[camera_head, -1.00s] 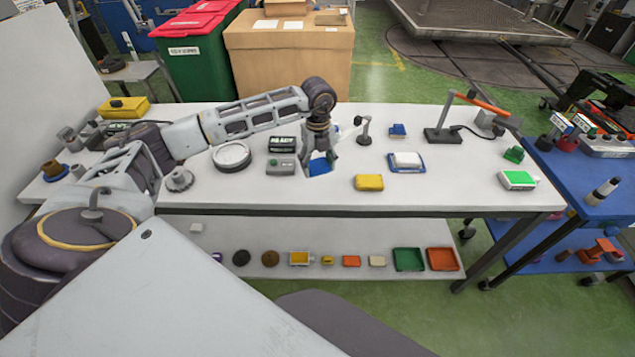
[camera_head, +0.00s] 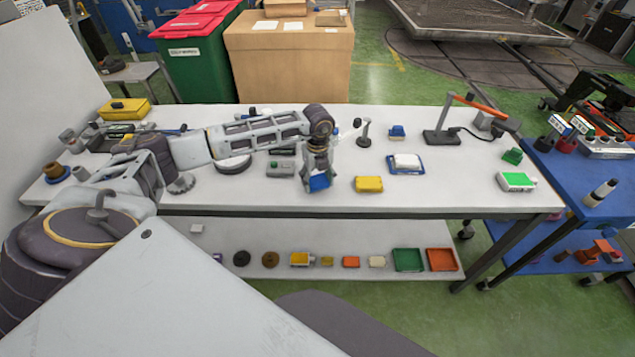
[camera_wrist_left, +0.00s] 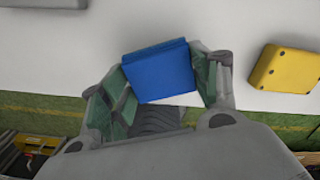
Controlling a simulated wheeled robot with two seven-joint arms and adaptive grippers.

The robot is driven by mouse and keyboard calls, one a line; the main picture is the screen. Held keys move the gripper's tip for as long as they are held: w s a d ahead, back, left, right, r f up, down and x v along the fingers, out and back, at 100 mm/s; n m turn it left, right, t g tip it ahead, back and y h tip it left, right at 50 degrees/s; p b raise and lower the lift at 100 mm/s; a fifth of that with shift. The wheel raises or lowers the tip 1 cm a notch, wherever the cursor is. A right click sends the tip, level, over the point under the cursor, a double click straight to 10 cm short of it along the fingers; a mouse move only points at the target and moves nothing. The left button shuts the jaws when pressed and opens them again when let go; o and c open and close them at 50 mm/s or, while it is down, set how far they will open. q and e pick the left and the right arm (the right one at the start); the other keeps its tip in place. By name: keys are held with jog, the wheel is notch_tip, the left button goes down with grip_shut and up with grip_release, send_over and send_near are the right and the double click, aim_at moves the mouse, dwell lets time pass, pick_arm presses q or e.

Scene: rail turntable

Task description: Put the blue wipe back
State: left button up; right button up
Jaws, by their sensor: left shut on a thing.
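My left gripper (camera_head: 317,180) is shut on the blue wipe (camera_head: 319,182), a small flat blue block, over the front part of the white table, left of the yellow block. In the left wrist view the blue wipe (camera_wrist_left: 160,71) sits between the two green-padded fingers of the gripper (camera_wrist_left: 158,85). I cannot tell whether the wipe touches the table top. A white wipe lies on a blue tray (camera_head: 419,171) further right on the table. My right gripper is not in view.
A yellow block (camera_head: 369,184) lies just right of the gripper; it also shows in the left wrist view (camera_wrist_left: 284,69). A lamp-like stand (camera_head: 436,135) is at the back right. The table's front edge is close.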

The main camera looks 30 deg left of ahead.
aim_at(317, 180)
pick_arm(q)
jog(key=shift+f, duration=0.8)
jog(key=shift+f, duration=0.2)
jog(key=o, duration=1)
jog(key=shift+r, duration=0.2)
jog(key=shift+r, duration=0.2)
notch_tip(317, 180, up, 12)
jog(key=shift+f+b, duration=0.15)
jog(key=shift+b, duration=0.75)
